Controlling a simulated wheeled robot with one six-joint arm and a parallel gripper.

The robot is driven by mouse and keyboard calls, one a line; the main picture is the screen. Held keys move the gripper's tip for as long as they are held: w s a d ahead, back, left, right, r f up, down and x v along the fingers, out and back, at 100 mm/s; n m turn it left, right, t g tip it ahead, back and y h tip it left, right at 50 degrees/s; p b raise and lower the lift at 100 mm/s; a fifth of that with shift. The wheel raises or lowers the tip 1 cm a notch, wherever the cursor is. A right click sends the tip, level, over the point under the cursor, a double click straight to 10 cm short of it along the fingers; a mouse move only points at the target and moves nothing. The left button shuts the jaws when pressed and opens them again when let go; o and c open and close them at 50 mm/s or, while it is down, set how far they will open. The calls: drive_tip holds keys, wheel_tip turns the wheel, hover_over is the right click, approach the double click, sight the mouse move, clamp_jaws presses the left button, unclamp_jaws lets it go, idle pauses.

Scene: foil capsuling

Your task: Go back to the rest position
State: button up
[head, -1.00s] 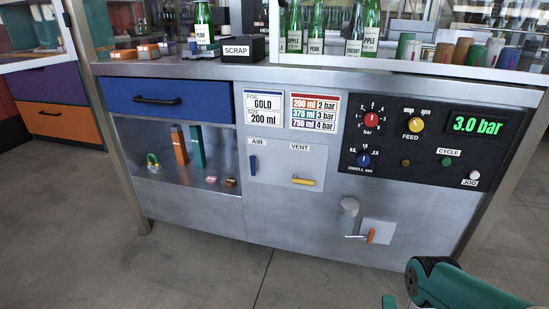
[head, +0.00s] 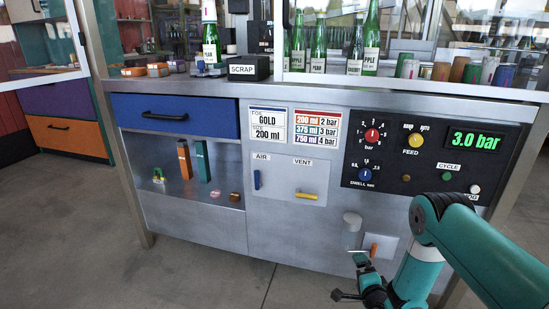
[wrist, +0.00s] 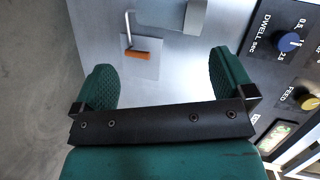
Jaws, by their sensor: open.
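My gripper (head: 362,284) is at the lower right of the head view, in front of the lower part of the metal cabinet (head: 200,228). In the wrist view my gripper (wrist: 165,85) shows two teal padded fingers spread wide with nothing between them. Beyond the fingers is a crank with an orange handle (wrist: 135,55) on a pale plate. In the head view the orange handle (head: 374,250) is just above my gripper, and I see no grip on it. My teal arm comes in from the right edge.
The control panel (head: 433,155) with knobs and a 3.0 bar display is above my arm. A blue drawer (head: 175,114) and an open shelf are at left. Bottles (head: 318,48) and a SCRAP box (head: 246,69) stand on the worktop. The floor in front is clear.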

drive_tip(key=w+a+r+n+g+y, duration=0.2)
drive_tip(key=a+r+n, duration=0.15)
drive_tip(key=r, duration=0.35)
drive_tip(key=w+a+r+n+g+y, duration=0.1)
drive_tip(key=a+r+n+y, duration=0.1)
drive_tip(key=a+r, duration=0.35)
drive_tip(key=s+a+r+n+g+y, duration=0.1)
drive_tip(key=s+a+r+n+g, duration=0.15)
drive_tip(key=r, duration=0.45)
drive_tip(key=s+a+r+n+g+y, duration=0.1)
drive_tip(key=s+a+r+n+g, duration=0.15)
drive_tip(key=r, duration=0.35)
drive_tip(key=s+a+r+n+g, duration=0.1)
drive_tip(key=s+r+n+g, duration=0.2)
drive_tip(key=s+r+n, duration=0.6)
drive_tip(key=s+d+r+n+g+h, duration=0.1)
drive_tip(key=s+d+r+g, duration=0.15)
drive_tip(key=s, duration=0.95)
drive_tip(key=s+d+r+n+g+h, duration=0.15)
drive_tip(key=s+r, duration=0.25)
drive_tip(key=s, duration=0.8)
wheel_tip(320, 180, up, 23)
drive_tip(key=p, duration=2.3)
drive_tip(key=shift+r+p, duration=0.15)
drive_tip(key=shift+p, duration=0.25)
drive_tip(key=shift+w+a, duration=0.1)
